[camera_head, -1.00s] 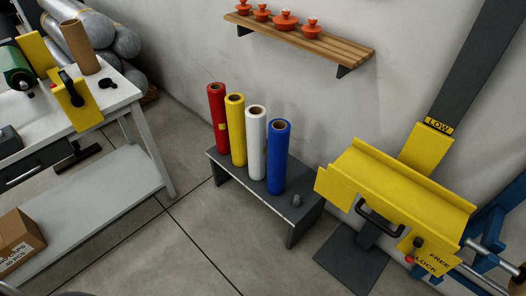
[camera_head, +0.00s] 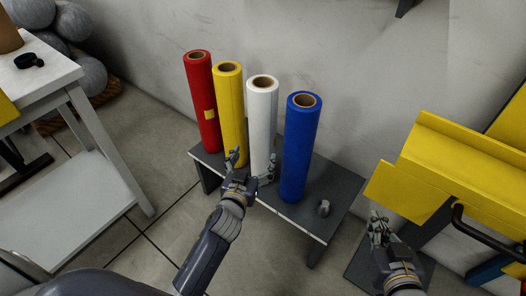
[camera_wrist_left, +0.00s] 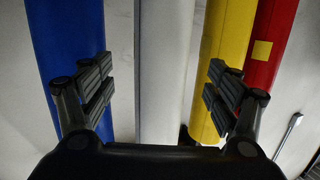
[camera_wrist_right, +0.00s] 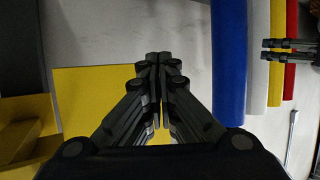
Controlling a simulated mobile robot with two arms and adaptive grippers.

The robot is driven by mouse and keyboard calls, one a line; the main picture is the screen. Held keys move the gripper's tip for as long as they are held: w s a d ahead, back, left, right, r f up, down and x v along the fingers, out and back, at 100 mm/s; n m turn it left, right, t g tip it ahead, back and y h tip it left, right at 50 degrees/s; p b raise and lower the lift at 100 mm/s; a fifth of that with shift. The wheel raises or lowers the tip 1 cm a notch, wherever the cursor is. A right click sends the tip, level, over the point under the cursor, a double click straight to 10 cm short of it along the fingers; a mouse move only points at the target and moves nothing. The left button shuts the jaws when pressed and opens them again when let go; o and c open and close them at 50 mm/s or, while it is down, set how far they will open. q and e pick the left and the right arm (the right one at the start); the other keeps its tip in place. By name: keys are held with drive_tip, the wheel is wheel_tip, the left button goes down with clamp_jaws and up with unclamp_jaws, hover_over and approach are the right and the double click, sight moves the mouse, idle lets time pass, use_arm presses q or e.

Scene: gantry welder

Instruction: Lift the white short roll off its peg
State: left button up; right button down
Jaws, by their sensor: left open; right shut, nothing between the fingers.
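The white roll (camera_head: 262,120) stands upright on the low dark bench (camera_head: 300,215), between the yellow roll (camera_head: 230,110) and the blue roll (camera_head: 300,150). My left gripper (camera_head: 251,168) is open in front of the white roll's lower part. In the left wrist view the white roll (camera_wrist_left: 165,70) runs between the open fingers (camera_wrist_left: 160,95), which are not closed on it. The peg under the white roll is hidden. My right gripper (camera_head: 378,222) is shut and empty, right of the bench; its fingers meet in the right wrist view (camera_wrist_right: 160,60).
A red roll (camera_head: 202,100) stands left of the yellow one. A small grey knob (camera_head: 323,208) sits on the bench's right end. A yellow trough-like fixture (camera_head: 450,160) is at right, near my right gripper. A white table (camera_head: 100,190) is at left.

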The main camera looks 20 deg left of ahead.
sight(258, 136)
use_arm(q)
drive_tip(key=r, duration=0.1)
drive_tip(key=w+r, duration=0.1)
drive_tip(key=t+b, duration=0.1)
drive_tip(key=shift+w+a+r, duration=0.25)
drive_tip(key=shift+r, duration=0.15)
drive_tip(key=w, duration=0.3)
drive_tip(key=shift+w+f+b, duration=0.15)
drive_tip(key=shift+w+b, duration=0.15)
drive_tip(key=shift+w, duration=0.05)
drive_tip(key=shift+w+a, duration=0.1)
drive_tip(key=shift+w, duration=0.6)
drive_tip(key=w, duration=0.1)
drive_tip(key=w+b, duration=0.1)
drive_tip(key=w, duration=0.2)
drive_tip(key=shift+w+f+b, duration=0.1)
drive_tip(key=shift+f+b, duration=0.15)
drive_tip(key=shift+b, duration=0.1)
drive_tip(key=shift+w, duration=0.3)
drive_tip(key=c, duration=1.7)
drive_tip(key=shift+r, duration=0.5)
drive_tip(key=shift+c, duration=0.9)
drive_tip(key=shift+w+f, duration=0.1)
use_arm(e)
wheel_tip(258, 136, up, 15)
drive_tip(key=a+t+y, duration=0.2)
drive_tip(key=t, duration=0.5)
drive_tip(key=shift+w+t, duration=0.25)
drive_tip(key=shift+t, duration=0.05)
